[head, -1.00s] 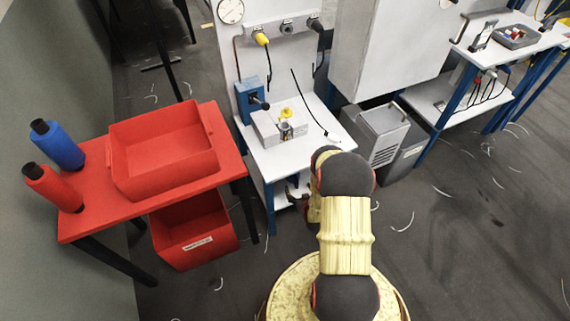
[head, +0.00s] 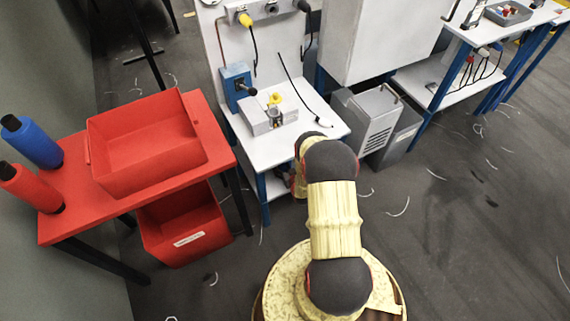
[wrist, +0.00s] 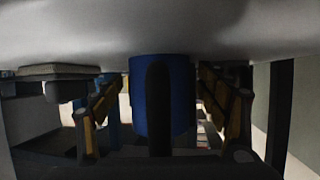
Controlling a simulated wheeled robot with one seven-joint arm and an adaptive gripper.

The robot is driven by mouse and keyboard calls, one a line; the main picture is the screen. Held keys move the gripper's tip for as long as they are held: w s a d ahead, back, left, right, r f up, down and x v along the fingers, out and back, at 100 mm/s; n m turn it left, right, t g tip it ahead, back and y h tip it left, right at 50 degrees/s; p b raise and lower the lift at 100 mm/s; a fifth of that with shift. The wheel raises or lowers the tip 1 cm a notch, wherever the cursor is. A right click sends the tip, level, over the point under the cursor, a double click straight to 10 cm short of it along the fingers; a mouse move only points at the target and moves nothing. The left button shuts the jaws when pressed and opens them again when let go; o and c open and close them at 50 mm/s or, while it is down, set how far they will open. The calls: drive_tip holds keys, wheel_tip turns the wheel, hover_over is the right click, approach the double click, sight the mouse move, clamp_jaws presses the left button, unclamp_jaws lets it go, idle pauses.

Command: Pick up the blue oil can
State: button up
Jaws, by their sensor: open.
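The blue oil can (wrist: 181,95) stands in the middle of the wrist view, with a dark vertical bar, perhaps its handle, across its front. My gripper (wrist: 161,118) is open, with one finger on each side of the can. A gap shows at the left; I cannot tell whether the right finger touches it. A pale overhang, apparently the underside of the white table, fills the top of the wrist view. In the head view the can is hidden, and my arm reaches low beside the white table (head: 307,116), covering most of the gripper.
Another red bin (head: 185,225) is below. A grey box unit (head: 365,120) stands right of the white table. Open floor lies at right.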

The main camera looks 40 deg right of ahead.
drive_tip(key=shift+r, duration=0.1)
drive_tip(key=shift+c, duration=0.2)
drive_tip(key=c, duration=1.5)
wheel_tip(320, 180, up, 10)
drive_tip(key=p, duration=0.4)
drive_tip(key=shift+p, duration=0.4)
drive_tip(key=o, duration=0.9)
clamp_jaws()
